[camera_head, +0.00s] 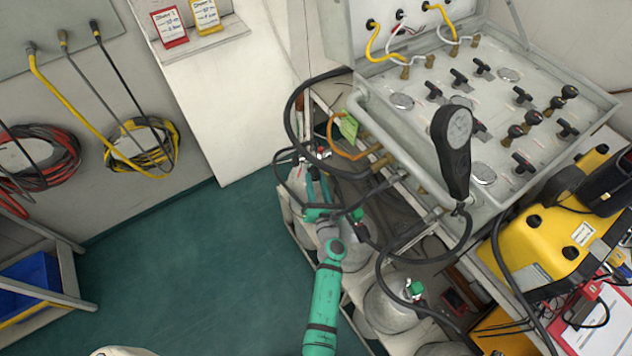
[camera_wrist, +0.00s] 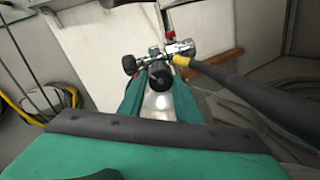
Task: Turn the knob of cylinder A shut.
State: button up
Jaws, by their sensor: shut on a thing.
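My gripper (camera_head: 319,178) reaches down beside the panel to the top of a grey cylinder (camera_head: 297,181), the farthest of several under the panel. In the wrist view, my gripper's two green fingers (camera_wrist: 160,80) stand on either side of a round black knob (camera_wrist: 160,86), shut on it. The silver valve (camera_wrist: 175,50) lies just beyond, with a second black knob (camera_wrist: 130,65) at its left end. The silver cylinder body (camera_wrist: 158,105) shows between the fingers. In the head view, my fingers partly hide the knob. No letter on the cylinder is readable.
A black hose with a yellow collar (camera_wrist: 181,61) runs right from the valve. The air panel (camera_head: 480,110), with many knobs and a handheld gauge (camera_head: 455,145), stands to the right. More cylinders (camera_head: 390,308) stand nearer. Green floor (camera_head: 200,270) is clear to the left.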

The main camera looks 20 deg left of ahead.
jog(key=m, duration=0.6)
jog(key=shift+m, duration=0.4)
dwell(0.4)
jog(key=o, duration=1)
jog(key=shift+o, duration=0.2)
jog(key=shift+s, duration=0.1)
jog(key=v, duration=1)
jog(key=shift+s+d, duration=0.25)
jog(key=shift+d, duration=0.1)
jog(key=shift+r, duration=0.15)
